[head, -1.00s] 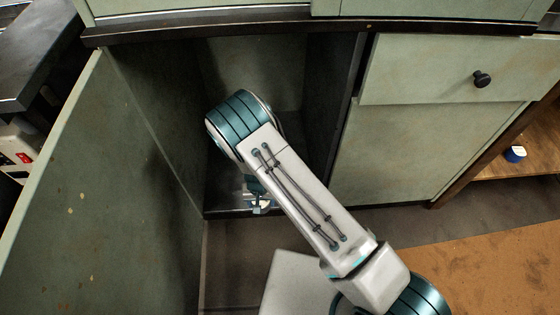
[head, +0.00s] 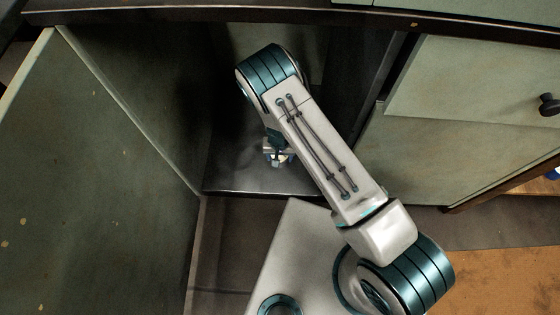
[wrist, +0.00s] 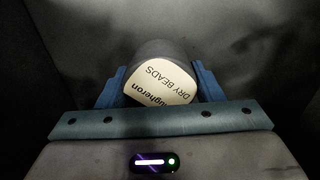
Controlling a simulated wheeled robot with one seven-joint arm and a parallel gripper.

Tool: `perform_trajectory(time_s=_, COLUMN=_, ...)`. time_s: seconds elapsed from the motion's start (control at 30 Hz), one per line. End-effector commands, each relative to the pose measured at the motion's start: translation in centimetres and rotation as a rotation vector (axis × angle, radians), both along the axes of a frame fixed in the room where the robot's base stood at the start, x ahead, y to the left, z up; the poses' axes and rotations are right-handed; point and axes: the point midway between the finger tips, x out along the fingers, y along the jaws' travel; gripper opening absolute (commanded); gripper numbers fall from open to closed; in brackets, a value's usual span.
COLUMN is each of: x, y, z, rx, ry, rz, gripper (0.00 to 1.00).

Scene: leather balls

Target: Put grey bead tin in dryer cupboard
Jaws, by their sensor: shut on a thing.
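The grey bead tin shows in the wrist view (wrist: 165,58) as a dark grey cylinder with a cream label reading "DRY BEADS". My gripper (wrist: 160,85) has its blue fingers on both sides of the tin and is shut on it. In the head view my gripper (head: 278,157) is inside the open cupboard, low over its floor (head: 235,180), partly hidden by my arm. The tin is not clearly visible there. I cannot tell whether it touches the cupboard floor.
The cupboard door (head: 95,170) stands open on the left. A closed drawer (head: 470,90) with a dark knob (head: 549,104) is on the right, above a closed pale green panel (head: 420,160). The cupboard interior around my gripper looks dark and empty.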

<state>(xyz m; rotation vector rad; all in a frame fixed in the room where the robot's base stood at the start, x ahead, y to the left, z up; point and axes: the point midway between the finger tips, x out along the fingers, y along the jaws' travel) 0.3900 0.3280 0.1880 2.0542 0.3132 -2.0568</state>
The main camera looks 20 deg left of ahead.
Motion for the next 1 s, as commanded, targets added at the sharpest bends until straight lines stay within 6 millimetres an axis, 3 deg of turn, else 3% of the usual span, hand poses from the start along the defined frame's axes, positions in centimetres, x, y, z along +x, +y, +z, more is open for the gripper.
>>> perform_trajectory(time_s=0.3, x=0.0, y=0.1, z=-3.9, rx=0.000, ry=-0.001, rz=0.002, gripper=0.35)
perform_trajectory(time_s=0.67, x=0.0, y=0.1, z=-4.3, rx=0.002, ry=-0.002, rz=0.002, gripper=0.35)
perform_trajectory(time_s=0.7, x=0.0, y=0.1, z=-4.1, rx=0.001, ry=-0.002, rz=0.002, gripper=0.69)
perform_trajectory(time_s=0.77, x=0.0, y=0.1, z=-4.1, rx=0.001, ry=-0.002, rz=0.002, gripper=0.82)
perform_trajectory(time_s=1.0, x=0.0, y=0.1, z=-4.1, rx=0.001, ry=-0.002, rz=0.002, gripper=0.82)
